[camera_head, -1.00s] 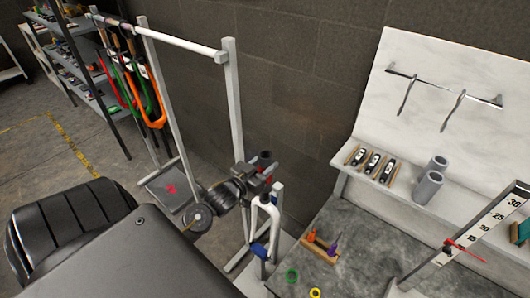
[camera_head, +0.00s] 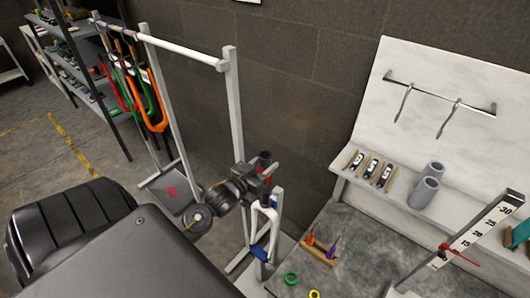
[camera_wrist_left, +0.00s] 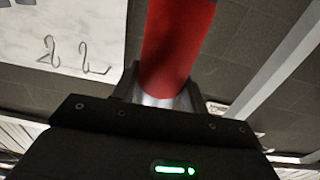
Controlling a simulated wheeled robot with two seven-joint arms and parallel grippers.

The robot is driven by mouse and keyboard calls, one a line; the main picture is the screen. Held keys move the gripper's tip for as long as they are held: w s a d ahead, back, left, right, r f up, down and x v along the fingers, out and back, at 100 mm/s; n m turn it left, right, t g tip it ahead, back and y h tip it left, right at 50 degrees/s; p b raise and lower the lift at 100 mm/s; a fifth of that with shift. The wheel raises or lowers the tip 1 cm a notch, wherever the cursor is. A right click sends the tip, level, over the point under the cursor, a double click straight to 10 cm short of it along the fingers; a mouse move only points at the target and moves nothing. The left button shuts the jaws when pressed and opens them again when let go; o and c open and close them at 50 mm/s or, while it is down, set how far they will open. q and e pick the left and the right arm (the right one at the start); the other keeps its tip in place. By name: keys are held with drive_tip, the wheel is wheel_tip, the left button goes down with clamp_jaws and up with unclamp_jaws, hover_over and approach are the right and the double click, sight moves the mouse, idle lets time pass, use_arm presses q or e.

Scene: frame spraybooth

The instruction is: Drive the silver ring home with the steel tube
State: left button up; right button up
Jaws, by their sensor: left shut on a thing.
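My left gripper (camera_head: 265,178) is shut on a red cylinder with a silvery part at the jaws, which I take to be the steel tube (camera_wrist_left: 176,50). The gripper is over the top of a white fork (camera_head: 273,215), which stands upright in a stand with a blue clamp (camera_head: 259,252). The gripper hides the fork's upper end. I cannot make out the silver ring or whether the tube touches it. My right gripper is out of view.
The grey bench (camera_head: 350,255) holds a green ring (camera_head: 291,278), a yellow ring (camera_head: 314,294) and a wooden tool block (camera_head: 320,252). A rack (camera_head: 172,44) with coloured forks is at left. A height scale (camera_head: 480,232) stands at right.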

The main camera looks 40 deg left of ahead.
use_arm(q)
drive_tip(key=shift+r+p, duration=1.7)
drive_tip(key=shift+r, duration=0.2)
wheel_tip(320, 180, up, 2)
drive_tip(key=shift+r+p, duration=0.15)
drive_tip(key=shift+p, duration=0.75)
wheel_tip(320, 180, up, 7)
wheel_tip(320, 180, up, 4)
hover_over(260, 160)
drive_tip(key=w, duration=0.3)
drive_tip(key=shift+s+r, duration=0.1)
drive_tip(key=shift+s, duration=0.15)
idle(0.3)
drive_tip(key=shift+s, duration=0.1)
idle(0.4)
